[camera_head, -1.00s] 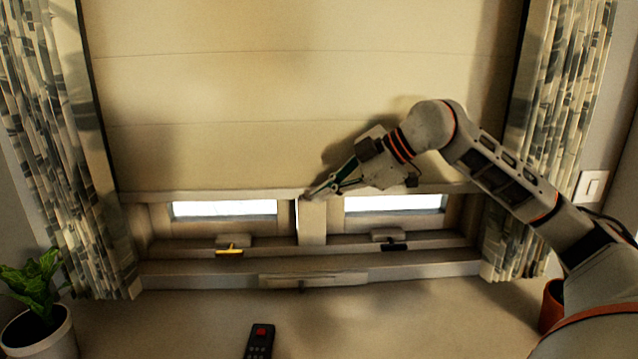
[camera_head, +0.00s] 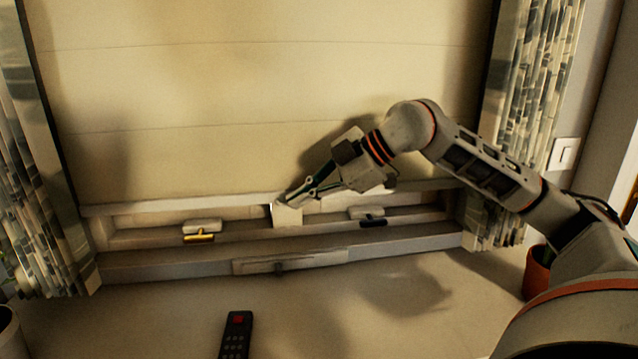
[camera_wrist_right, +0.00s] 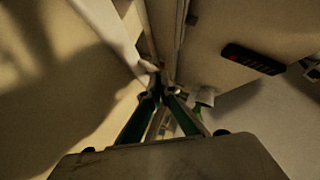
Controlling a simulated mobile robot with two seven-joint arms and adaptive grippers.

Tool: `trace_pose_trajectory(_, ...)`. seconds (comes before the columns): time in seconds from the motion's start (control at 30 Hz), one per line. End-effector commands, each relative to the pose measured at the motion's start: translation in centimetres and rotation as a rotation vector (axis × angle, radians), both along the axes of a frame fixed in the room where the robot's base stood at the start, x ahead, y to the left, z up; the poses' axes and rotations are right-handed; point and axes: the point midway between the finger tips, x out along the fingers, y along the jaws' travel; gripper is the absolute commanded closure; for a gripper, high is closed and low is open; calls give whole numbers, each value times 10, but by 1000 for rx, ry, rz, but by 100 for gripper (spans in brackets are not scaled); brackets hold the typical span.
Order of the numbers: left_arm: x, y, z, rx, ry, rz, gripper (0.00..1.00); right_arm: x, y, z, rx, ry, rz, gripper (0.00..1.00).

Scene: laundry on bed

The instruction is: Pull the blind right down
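The cream blind (camera_head: 270,95) covers most of the window, and its pale bottom bar (camera_head: 170,206) hangs low, tilting slightly up to the right. Only a thin strip of window frame shows below it. My right gripper (camera_head: 282,198) reaches in from the right, its fingertips at the middle of the bar. In the right wrist view its green fingers (camera_wrist_right: 156,88) converge at the bar's edge (camera_wrist_right: 112,32) and look shut on it; the exact contact is dark and small. My left gripper is out of view.
Below the blind are a yellow window handle (camera_head: 199,238), a dark handle (camera_head: 373,222) and the sill (camera_head: 160,264). A black remote (camera_head: 236,335) lies on the surface in front. Patterned curtains (camera_head: 525,110) hang either side; an orange pot (camera_head: 537,270) stands right.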

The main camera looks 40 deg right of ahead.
Motion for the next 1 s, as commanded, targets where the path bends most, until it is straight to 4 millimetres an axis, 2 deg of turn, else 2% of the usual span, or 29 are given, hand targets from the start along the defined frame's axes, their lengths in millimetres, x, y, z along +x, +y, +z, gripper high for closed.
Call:
trace_pose_trajectory(0.17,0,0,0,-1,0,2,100,-14,-11,11,-8,5,-5,100)
trace_pose_trajectory(0.63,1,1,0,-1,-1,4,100,-28,-20,26,-5,1,-1,100)
trace_pose_trajectory(1.0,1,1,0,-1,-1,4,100,-58,-41,58,0,-6,-1,100)
